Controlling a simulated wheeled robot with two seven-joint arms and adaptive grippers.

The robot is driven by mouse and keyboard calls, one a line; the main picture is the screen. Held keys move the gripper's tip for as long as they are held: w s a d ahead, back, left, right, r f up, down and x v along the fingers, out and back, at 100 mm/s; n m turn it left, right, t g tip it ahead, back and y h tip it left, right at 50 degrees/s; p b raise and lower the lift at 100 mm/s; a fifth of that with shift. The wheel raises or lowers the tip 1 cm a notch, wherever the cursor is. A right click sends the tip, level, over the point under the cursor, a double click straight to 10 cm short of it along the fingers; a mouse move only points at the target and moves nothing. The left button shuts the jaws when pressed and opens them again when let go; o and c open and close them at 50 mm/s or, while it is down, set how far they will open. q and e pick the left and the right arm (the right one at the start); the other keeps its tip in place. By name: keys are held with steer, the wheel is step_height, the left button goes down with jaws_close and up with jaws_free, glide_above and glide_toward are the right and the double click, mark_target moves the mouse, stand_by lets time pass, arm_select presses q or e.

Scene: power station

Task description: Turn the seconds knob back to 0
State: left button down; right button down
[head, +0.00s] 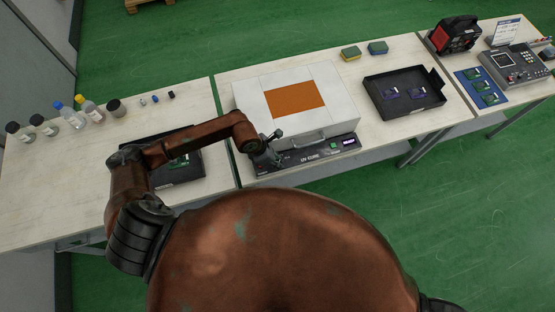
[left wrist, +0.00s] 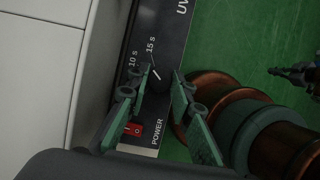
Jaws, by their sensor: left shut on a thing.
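The UV cure unit is a white box (head: 250,102) with an orange window (head: 295,97) and a dark front panel (head: 305,154). My left gripper (head: 272,157) is at the left end of that panel. In the left wrist view my left gripper (left wrist: 161,80) is shut on the dark seconds knob (left wrist: 158,82), one finger on each side. The knob's white pointer mark shows between the fingertips, close to the printed "15 s" (left wrist: 151,45) and "10 s" (left wrist: 133,59) labels. The 0 mark cannot be made out. My right gripper does not show in the head view.
A red power switch (left wrist: 133,129) is beside the left finger. The panel has a green button (head: 333,145) and a lit display (head: 349,141). A black tray (head: 190,179) lies under my left arm; another black tray (head: 408,112) is at right. Bottles (head: 72,116) stand far left.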

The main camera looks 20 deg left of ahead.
arm_select(q)
steer(key=shift+s+n+t+y+p, duration=0.1)
steer(key=shift+n+t+y+p, duration=0.25)
steer(key=shift+n, duration=0.55)
steer(key=shift+n+t+y+p, duration=0.15)
steer(key=shift+n+p, duration=0.35)
steer(key=shift+n, duration=0.4)
steer(key=c, duration=2)
jaws_free()
steer(key=v, duration=1.2)
steer(key=shift+d, duration=0.15)
